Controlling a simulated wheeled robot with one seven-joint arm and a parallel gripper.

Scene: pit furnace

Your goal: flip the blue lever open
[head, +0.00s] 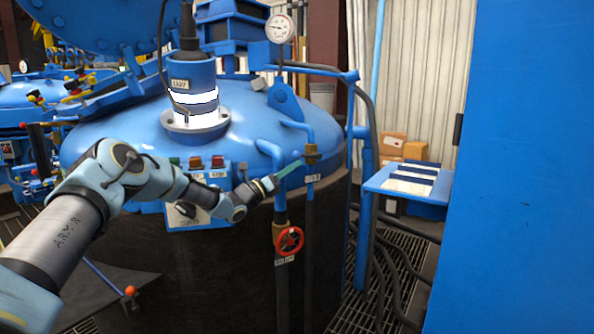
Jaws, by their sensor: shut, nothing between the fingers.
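A brass valve (311,153) sits on a thin blue pipe at the right side of the big blue furnace vessel (248,135). A slim teal-blue bar (291,170) slants down and left from beside this valve to the end of my arm. I cannot tell whether this bar is the blue lever or part of my fingers. My gripper (272,183) is at the bar's lower left end, just left of the valve. It is shut and empty. Its fingertips are too small to make out, and contact with the lever cannot be judged.
A red handwheel (289,240) is below my gripper. A control box with coloured buttons (195,163) is behind my wrist. A pressure gauge (279,28) stands above. A blue side table (412,181) and a large blue panel (530,160) are at the right.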

